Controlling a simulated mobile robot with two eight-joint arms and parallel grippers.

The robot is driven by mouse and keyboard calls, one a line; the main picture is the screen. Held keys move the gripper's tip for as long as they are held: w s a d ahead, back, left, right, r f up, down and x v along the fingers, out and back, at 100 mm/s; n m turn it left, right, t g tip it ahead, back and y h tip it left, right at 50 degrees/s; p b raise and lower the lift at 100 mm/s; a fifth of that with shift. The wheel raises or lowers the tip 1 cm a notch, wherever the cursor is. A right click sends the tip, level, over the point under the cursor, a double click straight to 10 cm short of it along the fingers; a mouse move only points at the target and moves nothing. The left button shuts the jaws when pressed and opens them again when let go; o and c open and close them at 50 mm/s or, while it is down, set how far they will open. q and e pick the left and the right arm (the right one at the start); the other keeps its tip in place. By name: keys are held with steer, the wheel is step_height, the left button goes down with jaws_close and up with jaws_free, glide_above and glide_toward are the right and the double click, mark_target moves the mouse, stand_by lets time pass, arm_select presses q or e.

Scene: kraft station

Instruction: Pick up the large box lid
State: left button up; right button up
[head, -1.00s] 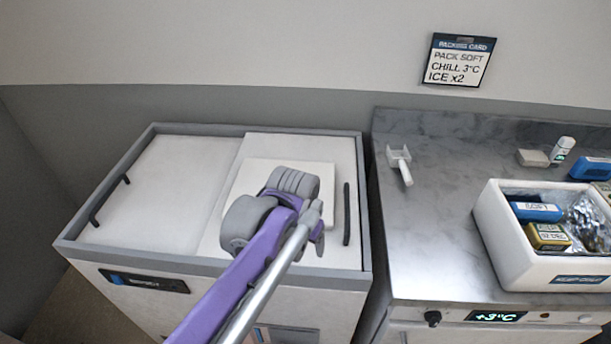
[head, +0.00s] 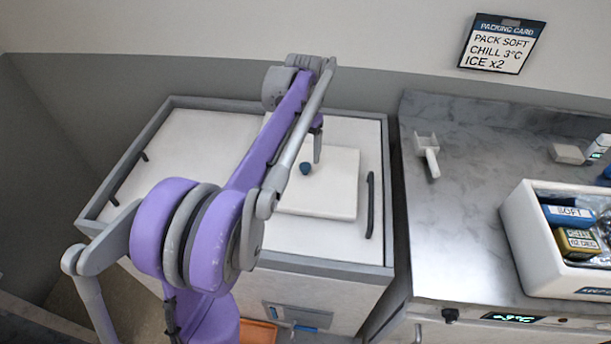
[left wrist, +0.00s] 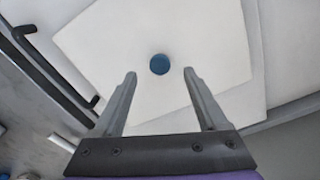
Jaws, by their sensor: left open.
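The large box lid (head: 335,190) is a flat white square slab with a round blue knob (head: 305,168). It lies on the white chest top, partly hidden by my left arm in the head view. In the left wrist view the lid (left wrist: 205,45) fills the middle and the knob (left wrist: 159,64) shows between and just past the fingertips. My left gripper (left wrist: 159,75) is open and empty, pointing down above the knob. In the head view my left gripper (head: 317,148) shows side-on above the lid, with one finger visible. My right gripper is not in view.
The chest (head: 237,264) has a raised grey rim and dark handles on its top panels. To the right is a grey counter (head: 455,235) with a white scoop (head: 427,155) and a white open box (head: 520,250) holding packs. A packing card (head: 502,43) hangs on the wall.

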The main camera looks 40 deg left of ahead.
mark_target(305, 165)
arm_select(q)
step_height(305, 165, down, 5)
steer(key=shift+w+f, duration=0.1)
steer(key=shift+w, duration=0.05)
jaws_close()
stand_by(0.4)
